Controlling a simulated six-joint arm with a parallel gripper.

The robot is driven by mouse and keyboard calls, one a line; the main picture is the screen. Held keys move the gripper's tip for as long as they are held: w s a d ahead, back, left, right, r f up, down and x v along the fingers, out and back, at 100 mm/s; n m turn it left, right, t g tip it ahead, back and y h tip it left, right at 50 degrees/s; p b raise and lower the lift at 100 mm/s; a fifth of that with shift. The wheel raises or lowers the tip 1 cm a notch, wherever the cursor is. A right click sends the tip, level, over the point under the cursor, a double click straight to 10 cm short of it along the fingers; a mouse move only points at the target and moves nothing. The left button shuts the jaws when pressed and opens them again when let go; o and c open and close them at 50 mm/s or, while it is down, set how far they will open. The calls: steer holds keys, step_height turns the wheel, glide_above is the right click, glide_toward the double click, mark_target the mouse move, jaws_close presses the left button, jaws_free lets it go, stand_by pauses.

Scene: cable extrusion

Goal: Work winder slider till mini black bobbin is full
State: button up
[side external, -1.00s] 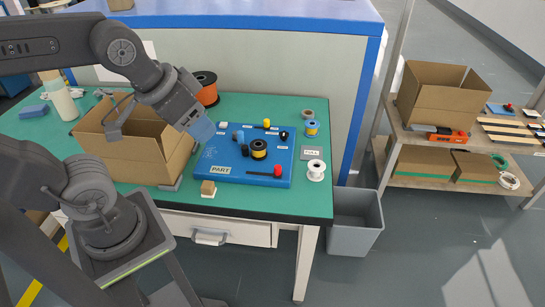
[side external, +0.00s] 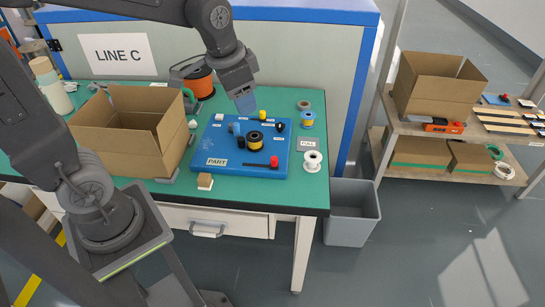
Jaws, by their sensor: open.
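The blue winder board (side external: 215,145) lies on the green table, with a "PART" label at its front left. A small black bobbin (side external: 255,139) with a yellow band sits near its middle. A black rod with a red knob (side external: 273,161) is at the front right of the board, and a yellow-tipped piece (side external: 263,115) is at the back. I cannot tell which is the slider. Contact cannot be told from this angle.
A grey "FULL" plate (side external: 308,144), a white spool (side external: 312,161) and a blue-and-yellow spool (side external: 307,120) stand right of the board. An open cardboard box (side external: 170,145) is at left. An orange spool (side external: 201,82) stands behind. A grey bin (side external: 351,208) is beside the table.

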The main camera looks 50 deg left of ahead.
steer(key=w+a+f+m+g, duration=0.2)
steer(key=w+f, duration=0.5)
steer(key=w, duration=0.1)
steer(key=m+g, duration=0.1)
steer(key=m, duration=0.1)
glide_above(273, 158)
step_height(273, 158, down, 6)
step_height(273, 158, down, 14)
steer(key=shift+w+f, duration=0.15)
steer(key=shift+c, duration=0.4)
jaws_close()
